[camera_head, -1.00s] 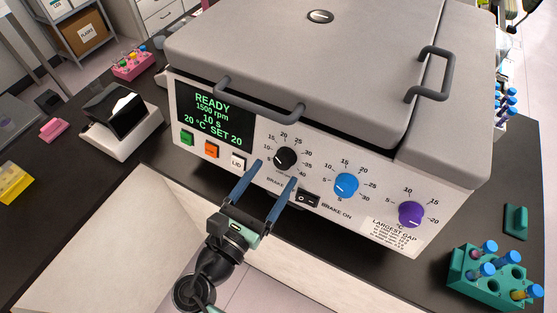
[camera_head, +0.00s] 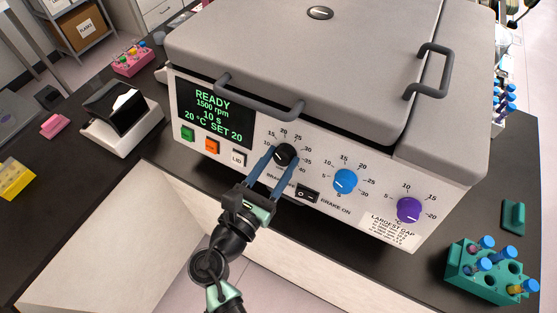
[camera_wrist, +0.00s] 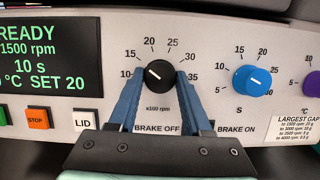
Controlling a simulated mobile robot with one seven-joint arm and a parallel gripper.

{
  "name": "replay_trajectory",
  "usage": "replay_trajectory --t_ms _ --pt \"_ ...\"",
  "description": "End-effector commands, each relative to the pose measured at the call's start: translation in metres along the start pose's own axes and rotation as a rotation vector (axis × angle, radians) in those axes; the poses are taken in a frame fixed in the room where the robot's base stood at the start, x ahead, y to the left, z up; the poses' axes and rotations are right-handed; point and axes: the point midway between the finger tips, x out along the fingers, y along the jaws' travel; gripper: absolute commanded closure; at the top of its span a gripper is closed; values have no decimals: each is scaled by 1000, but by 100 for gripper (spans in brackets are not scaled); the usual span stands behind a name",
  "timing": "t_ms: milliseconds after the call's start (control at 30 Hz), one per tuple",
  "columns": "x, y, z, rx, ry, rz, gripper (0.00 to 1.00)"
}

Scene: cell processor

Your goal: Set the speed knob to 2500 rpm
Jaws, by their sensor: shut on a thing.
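The black speed knob (camera_head: 286,153) is on the front panel of the grey centrifuge (camera_head: 300,70), inside a number ring marked x100 rpm. In the wrist view the knob (camera_wrist: 159,73) has its white mark pointing up and left, toward 15. The display (camera_wrist: 45,55) reads READY, 1500 rpm, 10 s, 20 °C and SET 20. My gripper (camera_head: 277,163) is at the panel with its blue fingers on either side of the knob, shut on it. In the wrist view the fingers (camera_wrist: 159,80) flank the knob and hide part of the lower dial.
The blue time knob (camera_head: 346,181) and purple temperature knob (camera_head: 409,210) are to the right. The brake switch (camera_head: 307,194) is just below right of my fingers. The lid handle (camera_head: 258,104) juts out above. A teal tube rack (camera_head: 480,283) stands at the right.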

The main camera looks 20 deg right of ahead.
Motion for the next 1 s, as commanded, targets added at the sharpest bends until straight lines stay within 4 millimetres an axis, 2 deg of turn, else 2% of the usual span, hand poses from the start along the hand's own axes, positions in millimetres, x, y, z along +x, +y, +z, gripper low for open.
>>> replay_trajectory --t_ms 467,1000 --pt "0 1 -1 75 0 -25 100" --pt "0 4 -1 513 -1 -171 100"
